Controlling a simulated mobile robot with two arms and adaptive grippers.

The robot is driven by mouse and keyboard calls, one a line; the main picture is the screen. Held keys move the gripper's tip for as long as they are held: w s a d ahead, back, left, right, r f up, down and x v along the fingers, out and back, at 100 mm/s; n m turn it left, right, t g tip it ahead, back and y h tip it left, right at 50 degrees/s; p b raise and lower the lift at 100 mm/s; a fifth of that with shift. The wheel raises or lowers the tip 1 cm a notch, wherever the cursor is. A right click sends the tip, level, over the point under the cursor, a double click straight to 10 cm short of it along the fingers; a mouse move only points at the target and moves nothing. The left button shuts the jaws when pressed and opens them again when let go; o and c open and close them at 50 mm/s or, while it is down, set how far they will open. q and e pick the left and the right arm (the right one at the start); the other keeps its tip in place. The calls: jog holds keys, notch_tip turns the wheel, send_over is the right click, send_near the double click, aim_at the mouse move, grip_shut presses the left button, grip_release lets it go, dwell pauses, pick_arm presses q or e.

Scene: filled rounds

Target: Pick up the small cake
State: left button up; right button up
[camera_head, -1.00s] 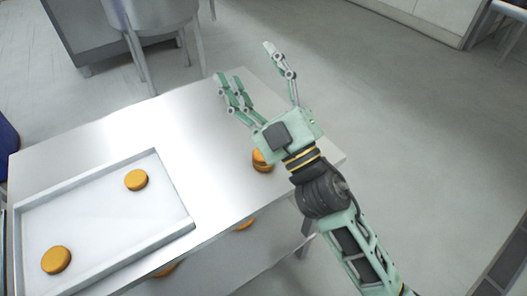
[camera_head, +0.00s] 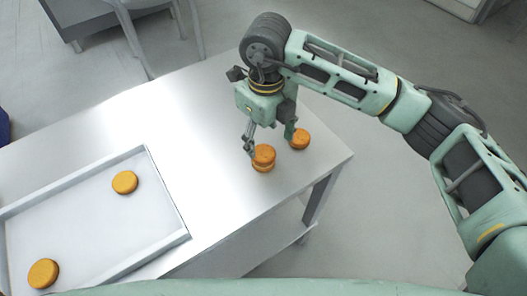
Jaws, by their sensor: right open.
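Several small round orange-brown cakes are in view. One small cake (camera_head: 300,139) lies on the table at the right end. Beside it another small cake (camera_head: 263,154) appears stacked on one below it. Two more lie apart in the tray, one at its back (camera_head: 124,182) and one at its front (camera_head: 43,273). My right gripper (camera_head: 270,143) is open and points down over the cakes at the table's right end. One finger is by the stacked cakes, the other by the single cake. I cannot tell whether they touch. My left gripper is not in view.
The pale metal table (camera_head: 150,115) has bare room between the tray and the right-hand cakes. The white tray (camera_head: 168,202) has a raised rim. A chair (camera_head: 135,45) stands behind the table. Open floor lies to the right.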

aim_at(263, 154)
jog(key=f, duration=0.2)
jog(key=f+p, duration=0.1)
jog(key=f, duration=0.1)
jog(key=f+p, duration=0.1)
jog(key=f, duration=0.1)
jog(key=shift+s+a+f, duration=0.2)
jog(key=shift+a+f, duration=0.05)
jog(key=shift+a, duration=0.1)
jog(key=shift+f, duration=0.3)
jog(key=shift+c, duration=0.4)
jog(key=c, duration=0.7)
